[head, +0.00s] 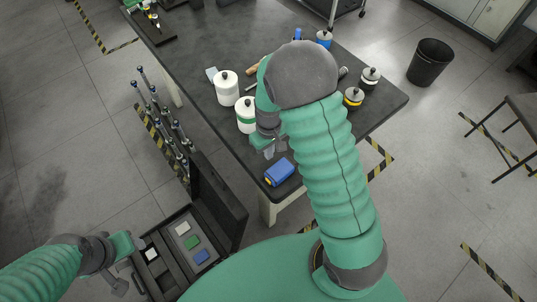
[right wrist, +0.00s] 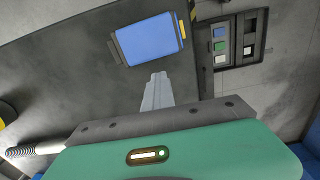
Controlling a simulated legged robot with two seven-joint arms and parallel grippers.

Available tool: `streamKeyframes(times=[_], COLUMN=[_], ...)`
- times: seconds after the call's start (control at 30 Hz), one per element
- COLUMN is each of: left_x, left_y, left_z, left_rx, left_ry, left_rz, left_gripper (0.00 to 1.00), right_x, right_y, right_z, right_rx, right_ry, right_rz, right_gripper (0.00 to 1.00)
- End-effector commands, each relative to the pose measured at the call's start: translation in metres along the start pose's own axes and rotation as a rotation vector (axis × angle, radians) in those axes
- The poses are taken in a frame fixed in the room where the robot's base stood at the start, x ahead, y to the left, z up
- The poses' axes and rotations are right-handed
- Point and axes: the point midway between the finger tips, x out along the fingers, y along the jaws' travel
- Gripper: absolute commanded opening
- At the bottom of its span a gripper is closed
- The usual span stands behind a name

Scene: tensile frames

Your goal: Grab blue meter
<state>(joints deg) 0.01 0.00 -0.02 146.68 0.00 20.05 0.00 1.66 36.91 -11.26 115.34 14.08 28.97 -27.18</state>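The blue meter (head: 279,172) lies on the dark table near its front edge, with a yellow end toward the left in the head view. It also shows in the right wrist view (right wrist: 150,40), just beyond the fingertips and apart from them. My right gripper (head: 272,150) is beside and slightly above it. In the right wrist view its fingers (right wrist: 157,80) appear together at the middle, with nothing between them. My left gripper (head: 127,265) is at the lower left, beside the open case; its finger gap is unclear.
White jars (head: 227,88) stand behind my right gripper; yellow-banded and other containers (head: 353,98) stand to the right of my arm. An open black case (head: 215,235) holding coloured blocks is below the table's left side. A black bin (head: 430,62) stands at right.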

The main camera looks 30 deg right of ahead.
Motion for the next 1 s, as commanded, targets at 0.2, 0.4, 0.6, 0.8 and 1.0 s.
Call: streamKeyframes(times=[0.2,0.4,0.6,0.8,1.0], left_x=[0.0000,0.0000,0.0000,0.0000,-0.0003], left_y=[0.0002,0.0002,0.0001,0.0001,0.0002], left_z=[0.0000,0.0000,0.0000,0.0000,-0.0001], left_rx=[0.001,0.001,0.000,0.000,0.001], left_ry=[0.000,0.000,0.000,0.000,0.000], left_rz=[0.000,0.000,0.000,0.000,0.000], left_gripper=[0.56,0.56,0.56,0.56,0.56], right_x=[-0.0001,-0.0002,-0.0001,-0.0001,-0.0029], right_y=[-0.0002,-0.0008,-0.0004,-0.0002,-0.0003], right_z=[0.0000,-0.0001,0.0000,0.0000,-0.0003], right_rx=[0.001,0.001,0.001,0.001,0.001], right_ry=[0.000,0.000,0.000,0.000,0.001], right_rz=[0.000,0.001,0.001,0.001,0.001], right_gripper=[0.19,0.45,0.71,0.80,0.80])
